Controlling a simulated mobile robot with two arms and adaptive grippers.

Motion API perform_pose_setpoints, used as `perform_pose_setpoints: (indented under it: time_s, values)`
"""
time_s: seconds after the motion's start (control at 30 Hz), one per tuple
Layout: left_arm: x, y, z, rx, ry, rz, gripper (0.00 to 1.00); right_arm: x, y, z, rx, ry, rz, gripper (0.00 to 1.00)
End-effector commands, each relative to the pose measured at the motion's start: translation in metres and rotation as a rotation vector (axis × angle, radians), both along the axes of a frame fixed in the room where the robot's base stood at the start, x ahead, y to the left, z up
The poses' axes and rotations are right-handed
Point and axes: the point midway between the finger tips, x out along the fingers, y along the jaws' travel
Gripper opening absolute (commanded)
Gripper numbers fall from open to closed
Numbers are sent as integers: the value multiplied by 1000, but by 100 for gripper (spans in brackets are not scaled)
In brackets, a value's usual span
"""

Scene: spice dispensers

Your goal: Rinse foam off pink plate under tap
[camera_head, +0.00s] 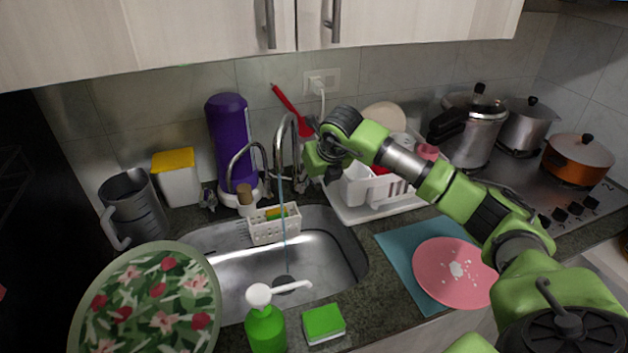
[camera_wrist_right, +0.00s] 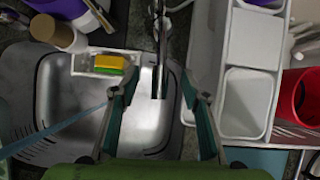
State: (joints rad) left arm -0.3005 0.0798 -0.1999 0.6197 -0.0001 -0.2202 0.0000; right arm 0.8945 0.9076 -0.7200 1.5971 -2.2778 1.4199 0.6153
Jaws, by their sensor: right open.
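The pink plate (camera_head: 430,272) lies flat on a blue mat (camera_head: 398,247) on the counter right of the sink, with white foam patches (camera_head: 457,269) near its middle. The curved metal tap (camera_head: 282,128) stands behind the sink (camera_head: 325,262), and a thin blue stream of water (camera_head: 284,225) falls from it into the basin. My right gripper (camera_head: 322,160) is beside the tap, high above the sink's back edge. In the right wrist view its two fingers (camera_wrist_right: 160,88) are apart with the metal tap between and beyond them; contact cannot be told. My left gripper is out of view.
A white dish rack (camera_head: 375,205) stands close behind my right arm. A green soap bottle (camera_head: 265,325) and green sponge (camera_head: 323,321) stand at the front. A floral plate (camera_head: 150,300) is front left. Pots occupy the stove at right.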

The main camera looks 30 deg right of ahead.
Motion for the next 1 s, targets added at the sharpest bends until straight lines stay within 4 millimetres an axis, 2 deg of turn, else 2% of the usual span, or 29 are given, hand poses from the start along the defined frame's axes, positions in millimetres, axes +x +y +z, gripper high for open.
perform_pose_setpoints:
  time_s: [0.1, 0.6, 1.0]
  values:
    - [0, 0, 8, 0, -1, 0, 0, -6, 1, 14, -1, -2, 1, 42]
    - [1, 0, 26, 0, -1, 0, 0, -29, 5, 54, -1, -1, 0, 42]
    - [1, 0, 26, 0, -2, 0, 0, -32, 6, 57, 0, 0, 0, 42]
